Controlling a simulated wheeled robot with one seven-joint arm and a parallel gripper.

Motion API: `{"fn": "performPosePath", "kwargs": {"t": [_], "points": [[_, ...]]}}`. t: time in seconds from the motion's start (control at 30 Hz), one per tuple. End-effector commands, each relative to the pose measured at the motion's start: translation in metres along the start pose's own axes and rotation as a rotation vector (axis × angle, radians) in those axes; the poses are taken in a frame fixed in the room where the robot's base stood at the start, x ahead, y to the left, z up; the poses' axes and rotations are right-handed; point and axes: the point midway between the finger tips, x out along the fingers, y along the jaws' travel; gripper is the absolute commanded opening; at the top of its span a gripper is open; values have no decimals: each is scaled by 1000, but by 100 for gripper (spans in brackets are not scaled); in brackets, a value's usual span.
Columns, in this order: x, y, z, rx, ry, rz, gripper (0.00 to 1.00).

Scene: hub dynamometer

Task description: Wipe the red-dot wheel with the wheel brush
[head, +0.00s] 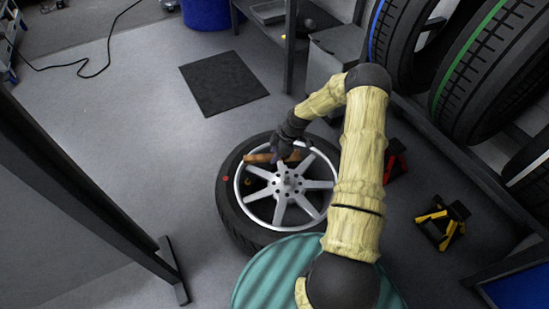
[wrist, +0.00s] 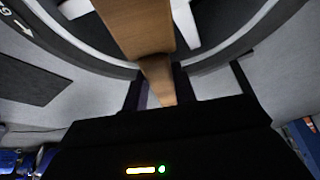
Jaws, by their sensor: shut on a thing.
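The red-dot wheel (head: 228,200) lies flat on the floor in the head view, a black tyre on a silver spoked rim. Its red dot (head: 225,178) shows on the left side of the tyre. My gripper (head: 281,153) is over the far part of the rim and is shut on the wooden wheel brush (head: 257,157). The brush reaches left across the rim edge. In the wrist view, the brush's wooden body (wrist: 140,25) narrows to a handle between my fingers (wrist: 158,88). Its bristles are not visible, and I cannot tell whether it touches the wheel.
A dark mat (head: 223,83) lies on the floor beyond the wheel. Several tyres stand on a rack at right, one with a green stripe (head: 470,58). A yellow-and-black stand (head: 440,222) is on the floor at right. A dark post (head: 90,190) stands at left. Floor left of the wheel is clear.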

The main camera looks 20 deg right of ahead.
Motion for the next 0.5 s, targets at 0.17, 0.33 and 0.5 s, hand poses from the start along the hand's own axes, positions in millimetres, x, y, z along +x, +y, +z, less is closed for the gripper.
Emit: {"fn": "performPosePath", "kwargs": {"t": [0.17,0.33,0.5], "points": [[-1,0,-1,1,0,0,9],[6,0,2,2,0,0,9],[22,0,9,2,0,0,9]]}}
